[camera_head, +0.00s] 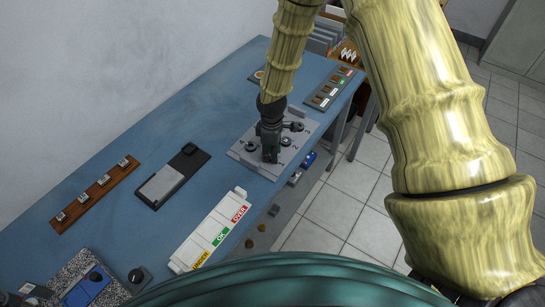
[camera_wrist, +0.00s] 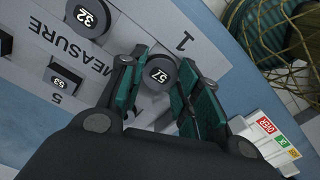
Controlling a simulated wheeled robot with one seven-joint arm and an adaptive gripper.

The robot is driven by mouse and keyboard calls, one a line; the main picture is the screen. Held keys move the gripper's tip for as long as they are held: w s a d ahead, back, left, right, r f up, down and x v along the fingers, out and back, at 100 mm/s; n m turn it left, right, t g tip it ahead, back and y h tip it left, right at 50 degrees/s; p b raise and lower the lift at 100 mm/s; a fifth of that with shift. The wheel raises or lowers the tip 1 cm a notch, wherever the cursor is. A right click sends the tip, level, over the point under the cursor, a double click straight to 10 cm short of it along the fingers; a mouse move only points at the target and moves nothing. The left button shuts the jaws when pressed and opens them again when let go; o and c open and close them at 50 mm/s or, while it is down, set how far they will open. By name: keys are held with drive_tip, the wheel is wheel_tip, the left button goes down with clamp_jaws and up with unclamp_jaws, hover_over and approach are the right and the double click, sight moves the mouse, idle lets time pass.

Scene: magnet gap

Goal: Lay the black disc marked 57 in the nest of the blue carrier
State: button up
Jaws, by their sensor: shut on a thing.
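The black disc marked 57 (camera_wrist: 159,74) is between the fingers of my gripper (camera_wrist: 158,84) in the wrist view. My gripper (camera_head: 270,155) is shut on it, over the front part of the grey MEASURE board (camera_head: 262,168). Whether the disc touches the board or is lifted clear of it, I cannot tell. In the head view my fingers hide the disc. A blue piece (camera_head: 84,290), which looks like the blue carrier, sits on a speckled slab at the near left of the bench. Its nest is too small to make out clearly.
Other black discs, marked 32 (camera_wrist: 90,17) and 53 (camera_wrist: 65,80), stay on the board. A white UNDER/OK/OVER tray (camera_head: 211,235), a dark stand with a grey plate (camera_head: 168,182) and a brown strip (camera_head: 95,193) lie on the blue bench. Bare bench lies between them.

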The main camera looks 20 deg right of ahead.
drive_tip(key=shift+r+p, duration=1.2)
drive_tip(key=shift+r, duration=0.9)
drive_tip(key=shift+f, duration=0.15)
